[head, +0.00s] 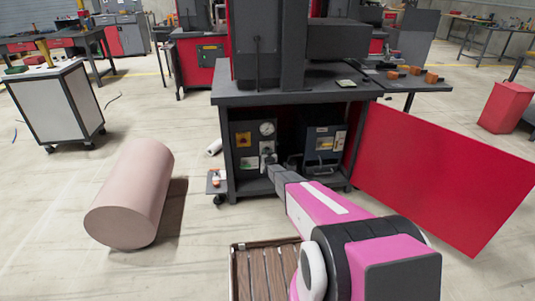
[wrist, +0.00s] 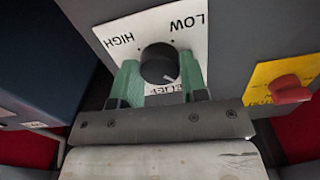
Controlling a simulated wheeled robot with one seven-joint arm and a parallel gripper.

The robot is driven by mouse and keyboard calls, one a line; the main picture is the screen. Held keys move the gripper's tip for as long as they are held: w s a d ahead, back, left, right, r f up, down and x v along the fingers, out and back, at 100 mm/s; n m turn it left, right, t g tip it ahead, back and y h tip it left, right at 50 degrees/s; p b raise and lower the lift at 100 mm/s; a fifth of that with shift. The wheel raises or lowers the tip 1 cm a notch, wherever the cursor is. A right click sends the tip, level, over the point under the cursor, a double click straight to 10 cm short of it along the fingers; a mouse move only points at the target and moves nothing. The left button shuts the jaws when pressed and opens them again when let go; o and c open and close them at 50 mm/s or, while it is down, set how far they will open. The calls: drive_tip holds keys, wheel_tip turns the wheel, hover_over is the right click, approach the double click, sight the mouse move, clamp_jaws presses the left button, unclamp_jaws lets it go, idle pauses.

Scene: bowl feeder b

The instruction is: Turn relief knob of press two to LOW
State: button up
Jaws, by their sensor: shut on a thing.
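The relief knob (wrist: 158,62) is a dark round knob on a white plate (wrist: 130,26) marked HIGH at upper left and LOW at upper right. A RELIEF label below it is partly hidden. A pale pointer line shows at the knob's lower right, towards neither HIGH nor LOW. My gripper (wrist: 160,74) has its green fingers on either side of the knob, shut on it. In the head view my gripper (head: 270,161) reaches into the open lower bay of the dark press (head: 225,98), and the knob is too small to make out.
A yellow plate with a red knob (wrist: 291,89) is right of the relief plate. A gauge (head: 267,128) and a control box (head: 323,138) are in the bay. A red panel (head: 435,170) stands at right. A pink cylinder (head: 132,195) lies on the floor at left.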

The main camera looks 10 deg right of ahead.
drive_tip(key=n, duration=1.8)
drive_tip(key=shift+n, duration=0.4)
drive_tip(key=o, duration=0.9)
drive_tip(key=s, duration=1.1)
